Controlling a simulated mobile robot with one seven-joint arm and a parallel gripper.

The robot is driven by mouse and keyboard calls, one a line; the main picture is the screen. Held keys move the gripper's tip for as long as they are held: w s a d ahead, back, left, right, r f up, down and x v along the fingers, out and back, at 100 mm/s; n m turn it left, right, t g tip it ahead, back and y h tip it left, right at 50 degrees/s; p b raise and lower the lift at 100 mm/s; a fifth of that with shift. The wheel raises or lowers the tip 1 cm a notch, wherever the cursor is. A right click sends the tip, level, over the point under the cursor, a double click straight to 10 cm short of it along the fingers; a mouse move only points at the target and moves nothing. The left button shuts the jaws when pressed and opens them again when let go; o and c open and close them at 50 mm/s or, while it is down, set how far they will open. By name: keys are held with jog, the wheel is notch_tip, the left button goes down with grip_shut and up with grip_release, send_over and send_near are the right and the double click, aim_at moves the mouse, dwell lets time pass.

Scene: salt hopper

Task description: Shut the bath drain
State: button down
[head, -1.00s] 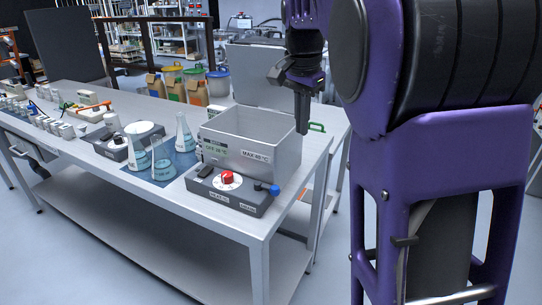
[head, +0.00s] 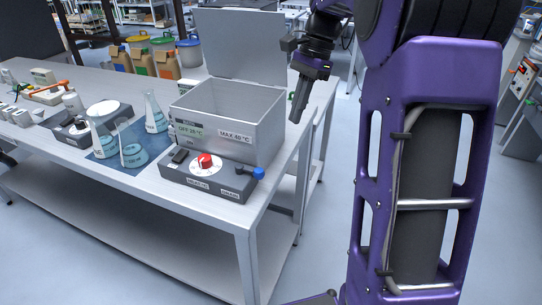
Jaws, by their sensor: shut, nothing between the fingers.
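The water bath (head: 230,115) is an open grey metal box with its lid (head: 240,44) raised behind it. It stands near the right end of the table. Its front base has a red knob (head: 205,161) on a white dial and a blue drain handle (head: 258,173) at the right corner, above a small label. The blue handle points out to the right. My gripper (head: 297,118) is shut and empty, pointing down beside the bath's right wall, above and to the right of the blue handle and apart from it.
Several flasks (head: 130,153) stand on a blue mat left of the bath, with a round-plate device (head: 102,112) beyond. Tubs and bags (head: 165,62) stand at the back. The table's front edge and right edge are close to the bath; open floor lies beyond.

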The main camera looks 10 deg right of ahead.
aim_at(251, 171)
jog(key=shift+s+a+f+b, duration=0.5)
jog(key=shift+a+f, duration=0.55)
jog(key=shift+f, duration=0.65)
jog(key=shift+s+a+f+b, duration=0.25)
jog(key=shift+a+f+b, duration=0.35)
jog(key=shift+a+f, duration=0.85)
jog(key=shift+s+a+f+b, duration=0.4)
jog(key=shift+a+f+b, duration=0.25)
jog(key=shift+f, duration=1.35)
jog(key=shift+a, duration=0.1)
